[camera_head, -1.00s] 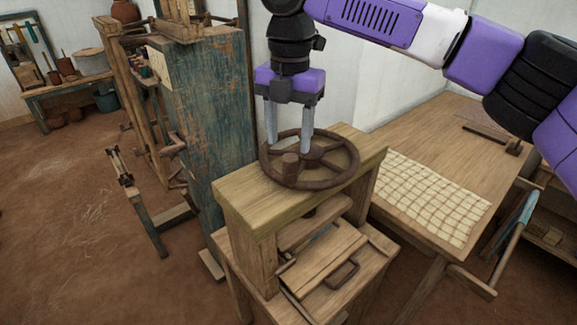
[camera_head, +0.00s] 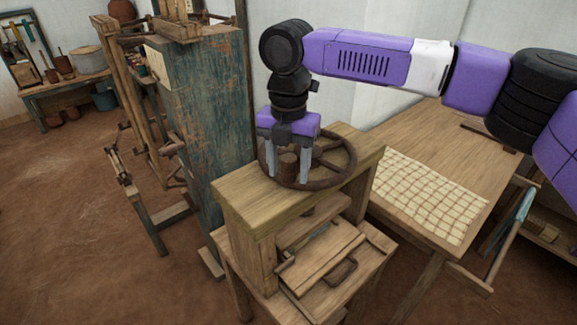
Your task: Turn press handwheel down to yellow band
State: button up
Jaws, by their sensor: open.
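The dark brown press handwheel (camera_head: 351,166) lies flat on top of the wooden press (camera_head: 237,207). An upright knob (camera_head: 288,164) stands on the wheel's near-left part. My gripper (camera_head: 288,178) points straight down over that part, its two grey fingers apart, one to the left and one to the right of the knob. I cannot tell whether either finger touches the knob. Below the top beam are the press plate (camera_head: 312,222) and a wooden board with a dark handle (camera_head: 341,271). No yellow band can be made out.
A blue-green worn loom post (camera_head: 212,130) stands close on the left of the press. A wooden table (camera_head: 420,140) with a checked cloth (camera_head: 430,195) is on the right. A bench with pots (camera_head: 75,80) is at the far left. The floor at left is open.

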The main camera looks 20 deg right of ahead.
grip_shut()
dwell(1.3)
